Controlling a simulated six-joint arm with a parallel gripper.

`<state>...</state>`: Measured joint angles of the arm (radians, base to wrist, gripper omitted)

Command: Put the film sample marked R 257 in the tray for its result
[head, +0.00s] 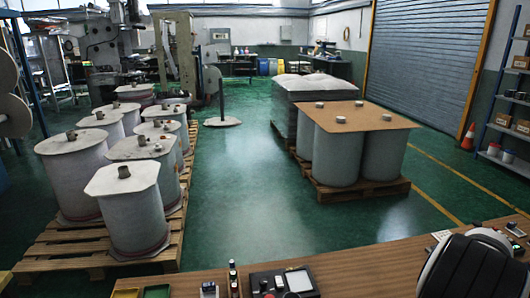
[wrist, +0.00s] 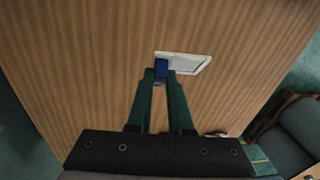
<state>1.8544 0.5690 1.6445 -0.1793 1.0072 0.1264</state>
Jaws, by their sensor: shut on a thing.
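In the wrist view my gripper (wrist: 161,76) is shut on a small blue piece (wrist: 161,67) between its green fingertips. A pale, flat, slanted piece (wrist: 190,63) shows just beyond and to the right of the blue piece; I cannot tell whether they are joined. No R 257 mark is readable. In the head view a brown tray (head: 127,294) and a green tray (head: 157,292) show partly at the bottom edge. My gripper's tips are not clear in the head view.
The wooden bench (head: 375,262) holds a dark box with round buttons (head: 284,284) and small upright items (head: 233,277). Small things also lie at the bench's right end (head: 516,231). Wrapped rolls (head: 130,205) stand on pallets beyond.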

